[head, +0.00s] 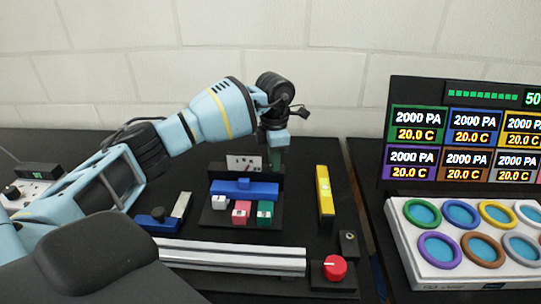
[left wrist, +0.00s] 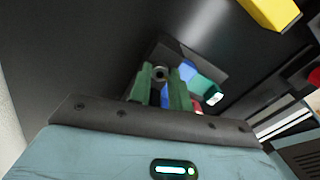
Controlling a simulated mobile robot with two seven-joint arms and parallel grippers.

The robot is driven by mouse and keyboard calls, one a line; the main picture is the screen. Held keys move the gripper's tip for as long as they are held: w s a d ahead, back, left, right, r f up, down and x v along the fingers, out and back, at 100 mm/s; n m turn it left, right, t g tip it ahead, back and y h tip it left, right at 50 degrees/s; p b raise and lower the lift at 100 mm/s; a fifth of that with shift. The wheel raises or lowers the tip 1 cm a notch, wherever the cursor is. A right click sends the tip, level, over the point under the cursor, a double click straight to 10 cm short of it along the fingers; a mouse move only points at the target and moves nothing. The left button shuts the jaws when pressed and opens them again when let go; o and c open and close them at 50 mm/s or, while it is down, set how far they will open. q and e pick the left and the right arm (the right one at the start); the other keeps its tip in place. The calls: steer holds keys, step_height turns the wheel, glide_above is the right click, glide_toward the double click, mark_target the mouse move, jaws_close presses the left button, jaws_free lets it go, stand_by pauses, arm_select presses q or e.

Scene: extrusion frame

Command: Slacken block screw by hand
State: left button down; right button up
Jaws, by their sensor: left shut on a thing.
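My left gripper (head: 276,158) points down at the back right of a black stand with a blue bar (head: 245,190) across it. In the head view the screw is hidden by the gripper. A white block (head: 220,202), a pink-red block (head: 241,212) and a green block (head: 265,213) sit at the stand's front. My right gripper is not in view.
A silver extrusion (head: 230,257) lies along the front, with a red knob (head: 334,267) at its right end. A yellow bar (head: 325,195) lies right of the stand. A blue-handled tool (head: 160,220) lies left. A white tray of coloured rings (head: 470,270) and a display stand further right.

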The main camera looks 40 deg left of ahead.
arm_select(q)
steer(key=n+p, duration=0.1)
steer(key=n, duration=0.3)
steer(key=shift+r+p, duration=0.15)
steer(key=shift+p, duration=0.15)
steer(key=shift+n, duration=0.8)
steer(key=shift+p, duration=0.3)
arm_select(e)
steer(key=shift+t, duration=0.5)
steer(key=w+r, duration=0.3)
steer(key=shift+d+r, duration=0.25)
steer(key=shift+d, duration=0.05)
arm_select(q)
steer(key=shift+f+n, duration=0.25)
steer(key=shift+n, duration=0.15)
steer(key=c, duration=1.3)
jaws_free()
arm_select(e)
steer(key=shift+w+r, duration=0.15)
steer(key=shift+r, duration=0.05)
arm_select(q)
steer(key=shift+r, duration=0.15)
steer(key=shift+r, duration=3.8)
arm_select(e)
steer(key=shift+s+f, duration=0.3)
